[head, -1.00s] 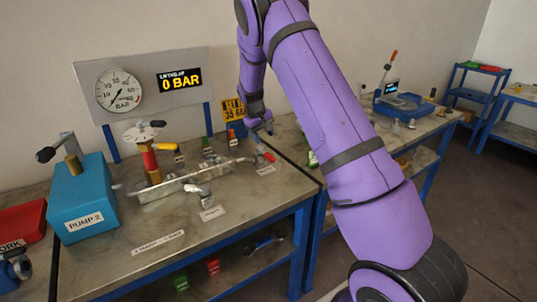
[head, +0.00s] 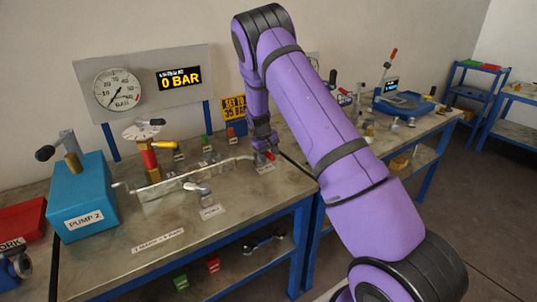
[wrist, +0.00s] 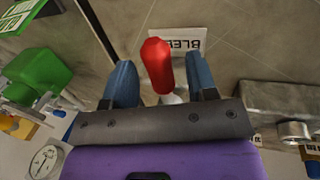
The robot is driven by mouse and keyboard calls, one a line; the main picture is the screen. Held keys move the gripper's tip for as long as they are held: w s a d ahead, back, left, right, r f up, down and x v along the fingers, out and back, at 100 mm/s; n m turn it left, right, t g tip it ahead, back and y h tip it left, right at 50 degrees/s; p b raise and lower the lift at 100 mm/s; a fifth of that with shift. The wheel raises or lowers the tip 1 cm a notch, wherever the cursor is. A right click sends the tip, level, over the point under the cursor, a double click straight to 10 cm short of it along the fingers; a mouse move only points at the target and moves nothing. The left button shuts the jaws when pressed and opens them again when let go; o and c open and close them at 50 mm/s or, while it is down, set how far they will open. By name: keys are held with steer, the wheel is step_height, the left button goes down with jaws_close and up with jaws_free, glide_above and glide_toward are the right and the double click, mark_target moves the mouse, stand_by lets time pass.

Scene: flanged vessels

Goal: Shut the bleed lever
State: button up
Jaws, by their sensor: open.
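The bleed lever (wrist: 157,66) has a red handle and stands beside a label, partly visible as "BLE", on the metal bench. In the head view the red lever (head: 269,156) sits at the right end of the pipe, partly hidden by my gripper. My gripper (head: 264,147) is right over it, pointing down. In the wrist view its two blue fingers are apart, one on each side of the red handle, with gaps visible. Whether they touch it lower down is hidden.
The pipe assembly (head: 190,178) runs left from the lever, with a grey-handled valve (head: 197,189) in front. A teal pump box (head: 82,196) stands at the left. Small green and red blocks stand behind the pipe. The display (head: 180,80) reads 0 BAR.

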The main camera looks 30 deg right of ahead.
jaws_close()
